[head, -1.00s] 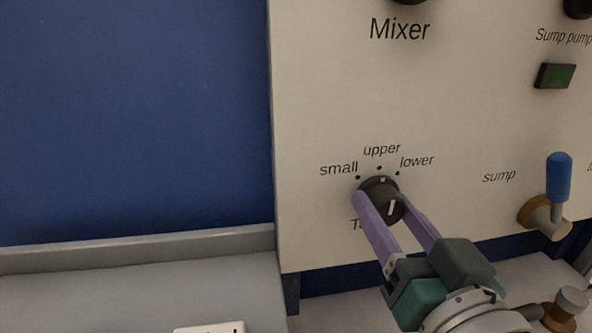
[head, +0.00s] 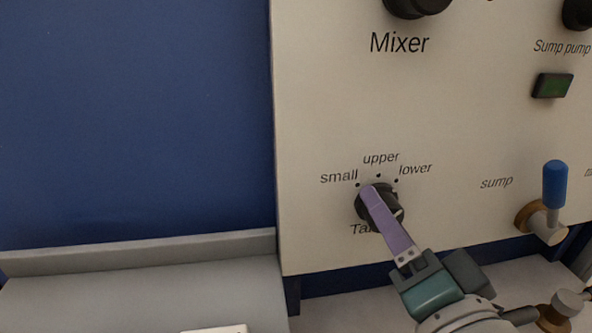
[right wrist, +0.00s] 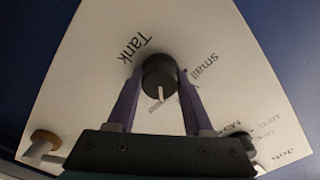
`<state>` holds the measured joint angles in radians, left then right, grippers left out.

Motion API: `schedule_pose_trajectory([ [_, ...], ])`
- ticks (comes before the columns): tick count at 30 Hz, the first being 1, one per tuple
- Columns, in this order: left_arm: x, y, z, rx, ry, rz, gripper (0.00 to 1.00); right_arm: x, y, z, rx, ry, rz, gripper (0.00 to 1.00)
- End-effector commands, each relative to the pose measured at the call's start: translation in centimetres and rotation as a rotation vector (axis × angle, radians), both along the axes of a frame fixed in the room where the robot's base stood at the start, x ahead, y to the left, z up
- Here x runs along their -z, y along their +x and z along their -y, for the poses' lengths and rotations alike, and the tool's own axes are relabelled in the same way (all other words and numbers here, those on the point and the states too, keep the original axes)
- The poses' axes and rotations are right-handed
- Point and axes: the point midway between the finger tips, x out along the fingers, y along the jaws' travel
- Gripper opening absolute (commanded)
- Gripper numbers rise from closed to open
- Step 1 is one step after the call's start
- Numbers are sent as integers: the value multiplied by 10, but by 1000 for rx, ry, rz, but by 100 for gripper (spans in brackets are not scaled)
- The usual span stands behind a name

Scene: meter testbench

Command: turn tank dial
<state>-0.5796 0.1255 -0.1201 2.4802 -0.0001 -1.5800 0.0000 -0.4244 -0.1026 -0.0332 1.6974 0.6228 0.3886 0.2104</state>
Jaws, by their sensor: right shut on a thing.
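The tank dial (head: 362,208) is a round black knob low on the cream panel, with "small", "upper" and "lower" marked on an arc above it. My right gripper (head: 381,200) is shut on the dial. In the head view one purple finger lies across the knob's front and hides most of its face and part of the "Tank" label. In the right wrist view the dial (right wrist: 158,72) sits between both purple fingers (right wrist: 158,85), with a white line on it. Which label the dial points to, I cannot tell. My left gripper is not in view.
The Mixer knob (head: 418,5) is above. A blue-handled sump valve (head: 555,185) and a dark green button (head: 552,86) are to the right. A grey ledge (head: 140,290) lies at lower left. The panel around the dial is clear.

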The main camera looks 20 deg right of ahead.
Motion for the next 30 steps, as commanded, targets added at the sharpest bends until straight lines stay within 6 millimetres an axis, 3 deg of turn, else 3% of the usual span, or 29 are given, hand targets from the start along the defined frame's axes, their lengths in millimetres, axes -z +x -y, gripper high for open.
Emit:
schedule_pose_trajectory([
  [22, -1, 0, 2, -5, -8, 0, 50, 0, 0, 0, 0, 91, 22, 0],
  [23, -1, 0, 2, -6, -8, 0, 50, 0, 0, 0, 0, 91, 22, 55],
  [30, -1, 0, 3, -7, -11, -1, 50, 0, 0, 0, 0, 89, 22, 82],
])
